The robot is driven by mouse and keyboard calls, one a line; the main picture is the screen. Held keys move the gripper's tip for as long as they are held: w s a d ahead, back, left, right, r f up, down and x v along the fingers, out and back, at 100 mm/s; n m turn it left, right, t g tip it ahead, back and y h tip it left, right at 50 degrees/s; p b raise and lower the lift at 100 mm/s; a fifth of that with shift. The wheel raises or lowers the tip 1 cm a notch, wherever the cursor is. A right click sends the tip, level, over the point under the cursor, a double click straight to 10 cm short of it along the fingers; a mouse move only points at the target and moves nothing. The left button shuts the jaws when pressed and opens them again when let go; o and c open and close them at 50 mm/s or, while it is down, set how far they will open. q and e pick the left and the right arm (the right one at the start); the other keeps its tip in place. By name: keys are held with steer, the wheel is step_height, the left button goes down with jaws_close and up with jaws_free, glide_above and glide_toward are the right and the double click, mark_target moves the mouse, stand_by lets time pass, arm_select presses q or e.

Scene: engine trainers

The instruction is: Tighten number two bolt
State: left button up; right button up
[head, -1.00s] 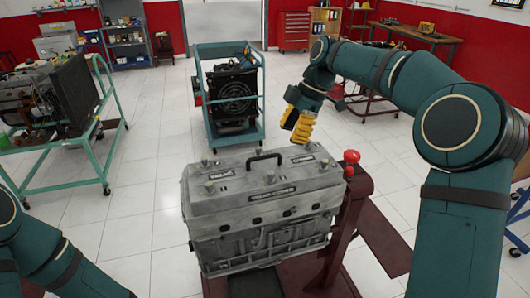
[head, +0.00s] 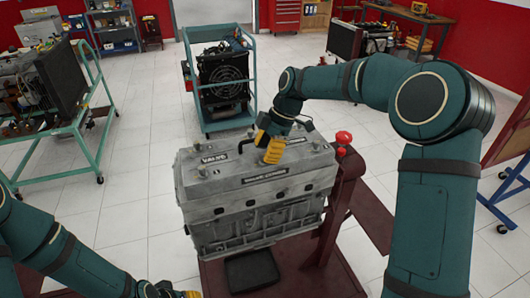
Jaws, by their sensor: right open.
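The grey engine block (head: 250,215) stands on a dark red stand, with its cover (head: 225,180) on top. Several bolt heads show on the cover, including one at the front left (head: 202,172) and one at the right (head: 316,145). I cannot tell which is number two. My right gripper (head: 268,153) is open, pointing down over the middle of the cover; its yellow fingers hide what lies beneath, and contact cannot be judged. My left gripper (head: 190,294) barely shows at the bottom edge.
The dark red stand (head: 330,235) carries a red knob (head: 343,138) close to the cover's right end. A black tray (head: 252,271) lies in front of the block. A teal cart (head: 220,125) with a radiator stands behind; another engine trainer (head: 45,95) is at left. Floor between is clear.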

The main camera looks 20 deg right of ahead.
steer(key=shift+a+f, duration=0.15)
steer(key=shift+f, duration=0.3)
jaws_close()
stand_by(0.3)
